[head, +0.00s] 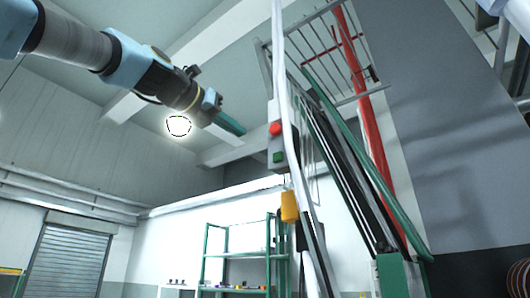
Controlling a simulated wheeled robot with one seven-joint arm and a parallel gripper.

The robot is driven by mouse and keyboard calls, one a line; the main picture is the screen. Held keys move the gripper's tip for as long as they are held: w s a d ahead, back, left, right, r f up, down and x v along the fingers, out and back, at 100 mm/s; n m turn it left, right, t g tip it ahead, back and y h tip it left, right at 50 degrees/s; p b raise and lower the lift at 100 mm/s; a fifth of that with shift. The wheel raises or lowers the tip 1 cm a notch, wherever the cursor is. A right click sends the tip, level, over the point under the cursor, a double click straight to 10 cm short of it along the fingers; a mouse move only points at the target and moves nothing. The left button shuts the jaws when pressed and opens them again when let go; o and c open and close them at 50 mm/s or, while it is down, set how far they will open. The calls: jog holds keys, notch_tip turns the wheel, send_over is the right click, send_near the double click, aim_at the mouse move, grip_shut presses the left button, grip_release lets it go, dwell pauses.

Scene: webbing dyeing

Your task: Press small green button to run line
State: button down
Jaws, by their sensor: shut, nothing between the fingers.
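A grey control box (292,153) hangs upright in the middle of the head view. It has a round red button (275,129) at the top and a small green button (279,157) below it. My gripper (241,130) reaches in from the upper left on my blue and grey arm. Its green fingers are shut and empty. The fingertips point toward the box and appear to the left of it, at about the red button's height in the picture and above the green button. A gap shows between the fingertips and the box; its depth is hard to judge.
A yellow-orange part (289,207) hangs below the box. A white pole (281,60) runs close beside the box. Green and black sloping rails (340,150) and a red post (371,130) stand to the right. A green shelf (235,255) with small items is behind.

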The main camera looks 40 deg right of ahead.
aim_at(277, 156)
jog(key=p+x, duration=0.5)
jog(key=x, duration=0.9)
jog(key=shift+d+p, duration=0.1)
jog(key=shift+p, duration=0.2)
